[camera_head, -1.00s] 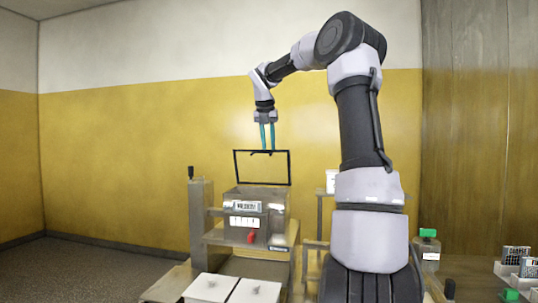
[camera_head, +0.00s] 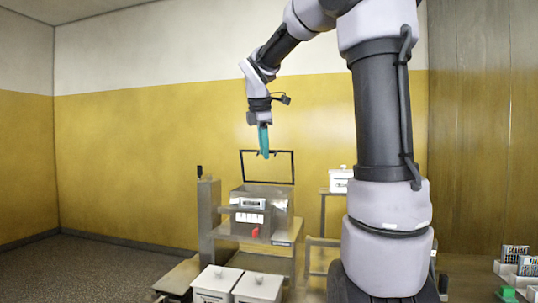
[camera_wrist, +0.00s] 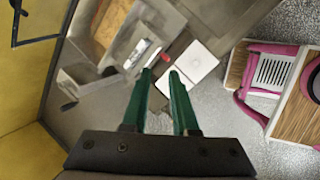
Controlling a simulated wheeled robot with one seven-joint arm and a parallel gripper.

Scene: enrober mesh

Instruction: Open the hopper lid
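The hopper (camera_head: 280,199) is a grey metal box on the machine, with a white label and a red knob on its front. Its lid (camera_head: 293,168), a black-framed clear panel, stands upright at the back of the box, so the top is open. The lid's frame also shows at the upper left of the wrist view (camera_wrist: 48,85). My gripper (camera_head: 264,156) points down, its teal fingertips overlapping the lid's top edge in the head view; contact cannot be told there. In the wrist view, my gripper (camera_wrist: 160,73) has its fingers apart with nothing between them, clear of the lid frame.
Two white-lidded boxes (camera_head: 217,278) stand in front of the machine. A grey post (camera_head: 208,213) rises to its left. Another white box (camera_head: 340,182) sits on a stand at right. A pink-framed object (camera_wrist: 258,82) shows at right in the wrist view.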

